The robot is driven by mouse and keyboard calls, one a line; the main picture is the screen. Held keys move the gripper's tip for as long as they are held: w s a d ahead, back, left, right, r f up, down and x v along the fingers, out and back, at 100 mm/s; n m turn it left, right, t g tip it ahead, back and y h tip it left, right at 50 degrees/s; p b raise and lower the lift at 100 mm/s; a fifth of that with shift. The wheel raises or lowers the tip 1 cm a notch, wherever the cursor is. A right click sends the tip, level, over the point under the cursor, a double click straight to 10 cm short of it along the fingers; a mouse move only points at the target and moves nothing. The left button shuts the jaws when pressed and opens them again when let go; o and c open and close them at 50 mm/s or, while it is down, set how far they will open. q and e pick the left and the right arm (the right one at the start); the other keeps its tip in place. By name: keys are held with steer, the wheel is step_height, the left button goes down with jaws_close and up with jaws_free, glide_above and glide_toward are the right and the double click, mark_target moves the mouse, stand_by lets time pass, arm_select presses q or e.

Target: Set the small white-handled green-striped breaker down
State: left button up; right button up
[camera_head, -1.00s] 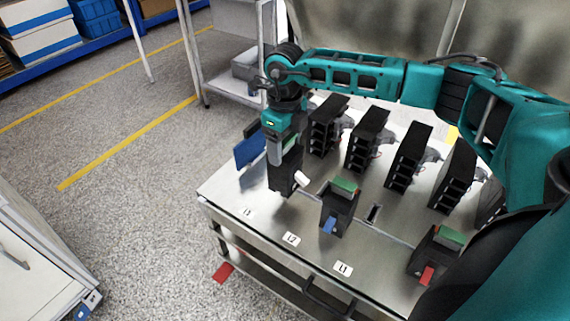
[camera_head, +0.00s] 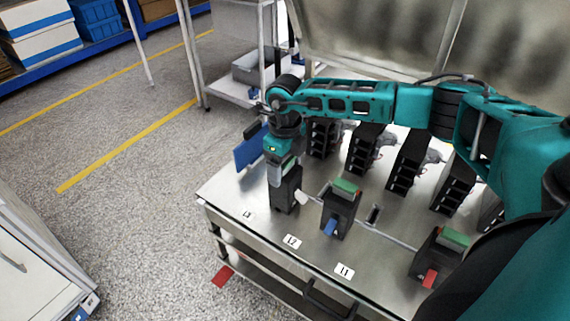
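The small breaker (camera_head: 285,192) is a black block with a white handle (camera_head: 301,198) on its right side; its green stripe is not visible. It is upright near the left end of the metal table (camera_head: 325,258), behind the L3 label (camera_head: 248,215). Its base is at or very close to the tabletop; I cannot tell whether it touches. My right gripper (camera_head: 282,174) points down from above and is shut on the breaker's top. The fingers partly hide the top. My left gripper is not in view.
A blue-handled breaker (camera_head: 340,210) with a green top stands just to the right, and a red-handled one (camera_head: 438,255) farther right. Several black racks (camera_head: 407,168) line the back. A blue panel (camera_head: 249,148) is at the left edge. The front strip by the labels is clear.

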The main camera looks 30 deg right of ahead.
steer(key=shift+o, duration=1.3)
steer(key=shift+r, duration=0.15)
